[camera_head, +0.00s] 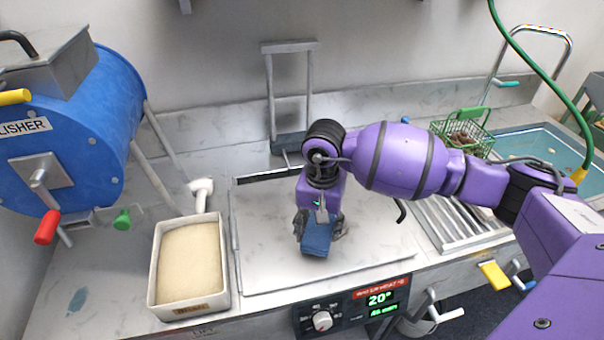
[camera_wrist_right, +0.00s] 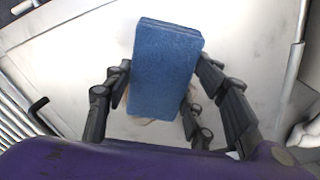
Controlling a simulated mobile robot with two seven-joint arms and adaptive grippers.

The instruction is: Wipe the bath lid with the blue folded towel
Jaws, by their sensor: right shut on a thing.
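The blue folded towel (camera_head: 317,238) is a thick rectangular block, held in my right gripper (camera_head: 321,228) over the middle of the bath lid. I cannot tell whether the towel touches the lid. A tan patch shows just below the towel in the wrist view. My left gripper is out of view.
A box of tan grainy material (camera_head: 190,262) stands left of the lid. A blue polisher drum (camera_head: 75,130) is at far left. A slatted rack (camera_head: 455,222) lies right of the lid. A green basket (camera_head: 462,132) and a water-filled sink (camera_head: 540,150) are at back right.

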